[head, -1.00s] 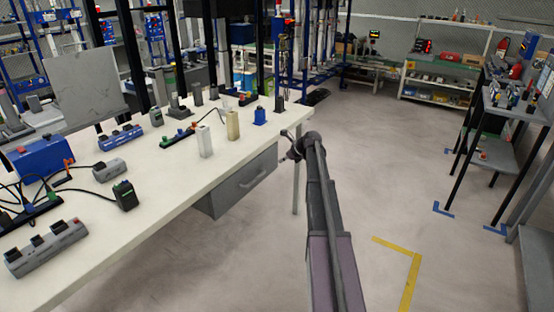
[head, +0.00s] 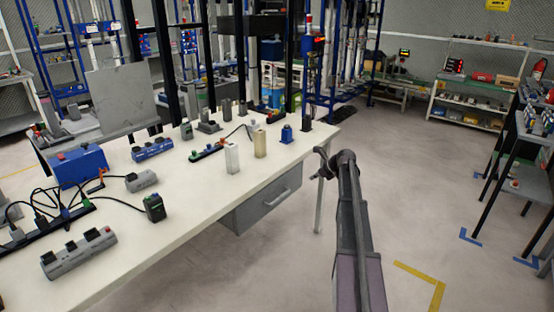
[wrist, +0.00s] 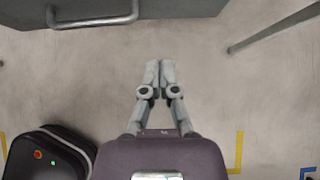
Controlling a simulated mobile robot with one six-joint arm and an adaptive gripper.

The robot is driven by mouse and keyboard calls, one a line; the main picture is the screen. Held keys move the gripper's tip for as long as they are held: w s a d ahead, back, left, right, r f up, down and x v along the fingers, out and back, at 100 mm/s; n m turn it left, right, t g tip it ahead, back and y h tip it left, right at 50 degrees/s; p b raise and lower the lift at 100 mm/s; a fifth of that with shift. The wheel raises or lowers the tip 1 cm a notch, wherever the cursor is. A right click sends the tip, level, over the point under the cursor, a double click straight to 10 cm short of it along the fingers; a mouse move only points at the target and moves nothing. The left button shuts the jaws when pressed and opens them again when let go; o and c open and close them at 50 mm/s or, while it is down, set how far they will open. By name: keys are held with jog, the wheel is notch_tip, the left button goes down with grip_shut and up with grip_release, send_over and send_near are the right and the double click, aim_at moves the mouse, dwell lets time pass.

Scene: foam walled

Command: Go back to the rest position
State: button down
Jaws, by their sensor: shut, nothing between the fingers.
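My gripper (wrist: 159,75) is in the middle of the wrist view, its two grey fingers together with nothing between them. Bare floor lies beneath it. In the head view my arm reaches forward, and its end (head: 325,163) is beside the right end of the white workbench (head: 205,215), off the tabletop. The fingers are small and partly hidden by the arm in that view.
The grey drawer (head: 266,199) with a bar handle hangs under the bench, left of my arm. It also shows in the wrist view (wrist: 30,14). A black-legged shelf (head: 508,155) stands at the right. Open floor (head: 415,200) lies between.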

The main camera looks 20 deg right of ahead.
jog(key=shift+a, duration=0.1)
jog(key=s+a+f+n+g, duration=0.1)
jog(key=s+a+n+g, duration=0.1)
jog(key=s+a+n, duration=0.45)
jog(key=s+a+f+n+g, duration=0.1)
jog(key=a+n, duration=0.2)
jog(key=a, duration=0.7)
jog(key=s+a+f+n+g, duration=0.2)
jog(key=s+a+n, duration=0.25)
jog(key=a, duration=0.35)
jog(key=s+a+f+n+g+h, duration=0.1)
jog(key=s+a+n+g+h, duration=0.1)
jog(key=s+a+n, duration=0.7)
jog(key=s+a+n+g+h, duration=0.1)
jog(key=s+a+n+h, duration=0.1)
jog(key=s+a+n, duration=0.65)
notch_tip(320, 180, up, 18)
jog(key=s+d+m+p, duration=0.1)
jog(key=d+p, duration=0.2)
jog(key=p, duration=1.5)
jog(key=shift+s+r+p, duration=0.15)
jog(key=shift+s+p, duration=0.15)
jog(key=shift+s, duration=0.05)
